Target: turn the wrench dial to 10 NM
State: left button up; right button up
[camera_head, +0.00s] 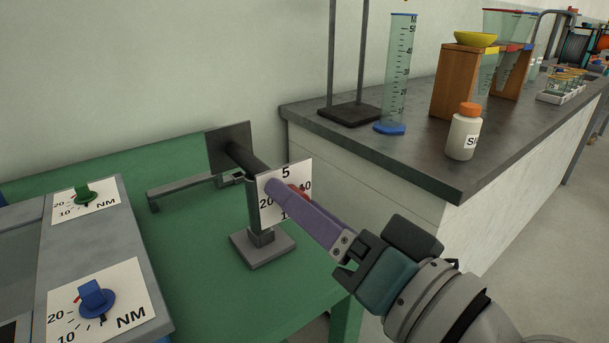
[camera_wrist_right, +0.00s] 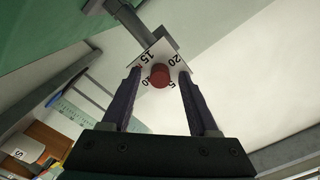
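The wrench dial is a white plate (camera_head: 268,207) marked 5, 10, 15 and 20, with a red knob at its middle. It stands on a grey post and foot (camera_head: 263,247). In the right wrist view the plate (camera_wrist_right: 150,58) shows behind the red knob (camera_wrist_right: 160,76). My right gripper (camera_head: 284,188) is open in front of the plate, its purple fingers on either side of the knob with gaps showing. In the head view a finger hides part of the dial. I cannot tell the dial's setting. My left gripper is not in view.
A grey box at left carries a green knob (camera_head: 86,194) and a blue knob (camera_head: 95,298) on white NM scales. A dark bar (camera_head: 245,159) runs behind the dial to an upright dark plate. The dark bench (camera_head: 425,155) at right bears a measuring cylinder (camera_head: 396,75) and a capped bottle (camera_head: 463,137).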

jog(key=v, duration=1)
jog(key=shift+p, duration=0.3)
